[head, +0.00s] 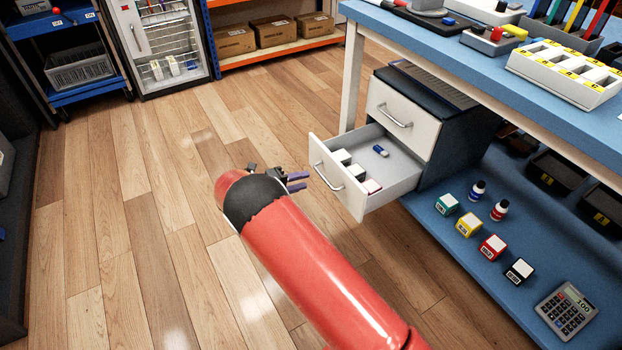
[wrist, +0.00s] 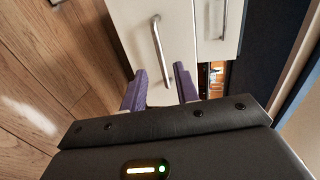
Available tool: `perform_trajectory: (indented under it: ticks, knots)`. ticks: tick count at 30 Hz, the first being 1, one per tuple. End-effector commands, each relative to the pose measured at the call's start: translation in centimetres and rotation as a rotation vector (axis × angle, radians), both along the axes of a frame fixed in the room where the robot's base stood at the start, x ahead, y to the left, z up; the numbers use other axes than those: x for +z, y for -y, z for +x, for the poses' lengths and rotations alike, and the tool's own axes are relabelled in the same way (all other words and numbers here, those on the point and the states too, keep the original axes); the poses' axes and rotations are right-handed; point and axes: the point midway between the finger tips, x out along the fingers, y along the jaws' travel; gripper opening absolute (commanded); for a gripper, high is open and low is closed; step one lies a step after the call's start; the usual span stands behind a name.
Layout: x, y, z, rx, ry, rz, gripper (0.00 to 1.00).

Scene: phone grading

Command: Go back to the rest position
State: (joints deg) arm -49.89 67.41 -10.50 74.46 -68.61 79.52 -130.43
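My gripper (head: 297,182) is at the end of my red arm, in front of the open lower drawer (head: 402,181) of the drawer unit under the blue workbench. In the wrist view its two purple fingers (wrist: 161,90) stand apart with nothing between them. The fingers point toward the white drawer front and its metal handle (wrist: 161,52). The handle lies beyond the fingertips, and I see no contact. In the head view the drawer's handle (head: 328,177) is just right of the fingers. The drawer holds small white-topped boxes (head: 356,172) and a small blue item (head: 380,151).
The upper drawer (head: 400,115) is closed. Colored boxes (head: 468,224), two small bottles (head: 499,210) and a calculator (head: 566,309) rest on the bench's lower shelf. Wooden floor (head: 120,220) is clear to the left. A glass-front cabinet (head: 160,45) and shelves stand at the back.

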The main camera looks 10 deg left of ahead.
Motion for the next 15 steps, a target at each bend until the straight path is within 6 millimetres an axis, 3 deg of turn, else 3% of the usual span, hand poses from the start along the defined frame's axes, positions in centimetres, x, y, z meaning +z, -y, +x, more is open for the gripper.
perform_trajectory:
  ticks: [5, 15]
  knots:
    - [0.26, -1.11, -0.82, 0.0, 0.0, 0.0, 0.3]
    - [0.29, -1.16, -0.89, -0.001, 0.0, 0.0, 0.3]
